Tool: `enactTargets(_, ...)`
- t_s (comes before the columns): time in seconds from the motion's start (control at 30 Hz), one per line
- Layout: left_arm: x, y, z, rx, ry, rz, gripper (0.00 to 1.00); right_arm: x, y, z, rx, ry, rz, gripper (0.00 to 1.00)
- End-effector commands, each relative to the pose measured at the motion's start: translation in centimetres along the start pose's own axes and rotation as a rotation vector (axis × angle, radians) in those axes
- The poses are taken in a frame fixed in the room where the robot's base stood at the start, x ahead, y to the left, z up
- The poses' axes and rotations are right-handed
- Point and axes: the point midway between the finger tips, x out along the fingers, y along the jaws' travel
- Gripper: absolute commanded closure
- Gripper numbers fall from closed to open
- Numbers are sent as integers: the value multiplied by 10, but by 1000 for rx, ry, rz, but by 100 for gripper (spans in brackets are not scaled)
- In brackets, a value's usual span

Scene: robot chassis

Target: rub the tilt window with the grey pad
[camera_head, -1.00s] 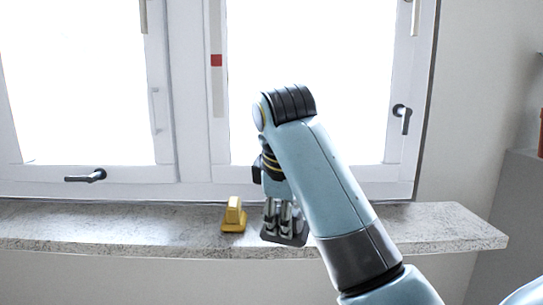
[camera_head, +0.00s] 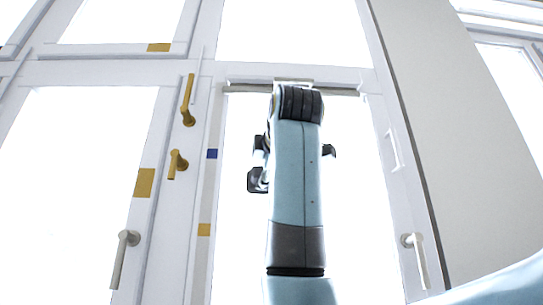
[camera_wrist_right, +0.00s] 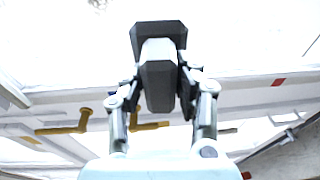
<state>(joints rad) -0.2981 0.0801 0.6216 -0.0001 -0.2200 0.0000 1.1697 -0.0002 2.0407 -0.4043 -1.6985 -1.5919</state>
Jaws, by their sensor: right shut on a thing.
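The grey pad (camera_wrist_right: 158,85), a dark block with a paler grip, is between the fingers of my right gripper (camera_wrist_right: 160,97) in the right wrist view. In the head view, part of the pad (camera_head: 257,181) shows left of my raised arm, in front of the window (camera_head: 350,190) behind it. My arm hides most of the right gripper there. I cannot tell whether the pad touches the pane. My left gripper is not in view.
Brass handles (camera_head: 187,98) (camera_head: 177,164) stand on the frame left of the arm. Pale handles (camera_head: 122,255) (camera_head: 415,255) sit lower on the left and right. Small blue (camera_head: 212,154) and yellow (camera_head: 145,182) patches mark the frames. A bare wall (camera_head: 450,140) is at right.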

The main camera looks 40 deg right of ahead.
Motion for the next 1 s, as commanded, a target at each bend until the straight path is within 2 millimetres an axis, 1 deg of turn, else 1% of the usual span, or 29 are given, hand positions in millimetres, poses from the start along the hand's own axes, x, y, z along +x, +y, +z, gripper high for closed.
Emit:
enactTargets(0.03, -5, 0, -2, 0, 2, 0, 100, -7, 21, 3, 1, -6, 24, 97)
enactTargets(0.1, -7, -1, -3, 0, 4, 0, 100, -14, 38, 6, -2, -14, 46, 97)
enactTargets(0.23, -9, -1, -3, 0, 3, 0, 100, -20, 54, 10, -5, -25, 65, 97)
enactTargets(0.37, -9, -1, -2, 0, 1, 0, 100, -14, 56, 12, -8, -29, 67, 97)
enactTargets(0.57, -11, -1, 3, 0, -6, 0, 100, 7, 57, 15, -8, -29, 65, 97)
enactTargets(0.8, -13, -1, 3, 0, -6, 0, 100, 30, 58, 18, -8, -29, 66, 97)
enactTargets(1.0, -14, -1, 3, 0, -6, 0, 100, 37, 58, 19, -5, -27, 66, 97)
